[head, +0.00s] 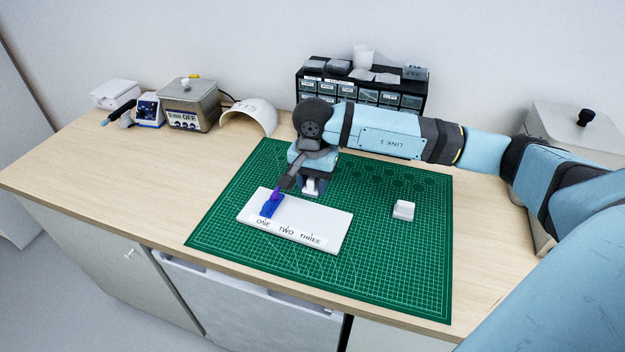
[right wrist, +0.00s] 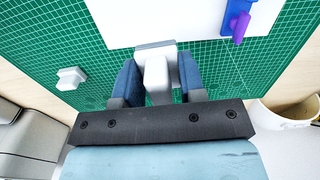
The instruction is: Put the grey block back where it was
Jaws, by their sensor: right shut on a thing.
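My right gripper (head: 311,187) is over the green mat, just behind the white board. In the right wrist view its two blue fingers (right wrist: 159,78) are shut on a pale grey block (right wrist: 157,70). The held block's far end is close to the board's edge; I cannot tell if it touches anything below. The white board (head: 320,222) is labelled ONE, TWO, THREE. A blue piece (head: 267,209) with a purple part stands at ONE; the board above TWO and THREE is bare. Another pale block (head: 403,210) lies on the mat right of the board. My left gripper is out of view.
A black drawer rack (head: 400,88) stands behind my right arm.

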